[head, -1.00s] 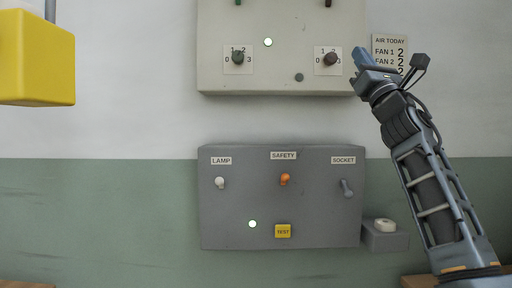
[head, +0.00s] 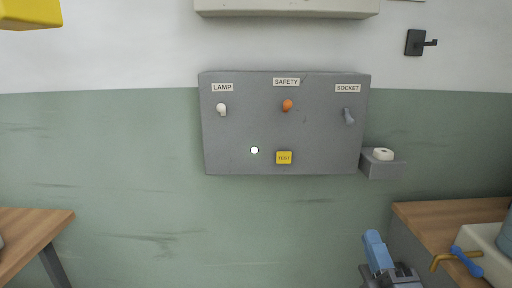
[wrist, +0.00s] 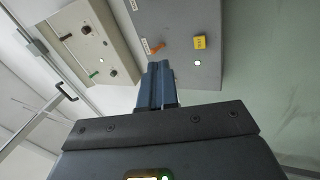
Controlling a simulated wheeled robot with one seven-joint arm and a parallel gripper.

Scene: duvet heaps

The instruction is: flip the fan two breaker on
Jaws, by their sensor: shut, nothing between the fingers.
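The cream panel (head: 287,8) shows only as its lower edge at the top of the head view. In the wrist view the cream panel (wrist: 80,16) is at upper left, with a green lever (wrist: 93,73), a dark lever (wrist: 65,37) and two dark knobs. No fan two label is readable now, so I cannot tell which lever is that breaker. My gripper (head: 373,238) is at the lower right of the head view, below the grey panel. In the wrist view its blue fingers (wrist: 158,68) are together and empty, apart from both panels.
The grey panel (head: 235,130) carries lamp, safety and socket levers, a lit green light and a yellow test button (head: 284,157). A small grey box (head: 384,170) juts out at its right. Wooden tables stand at lower left and right; a blue-handled tap (head: 467,262) is at right.

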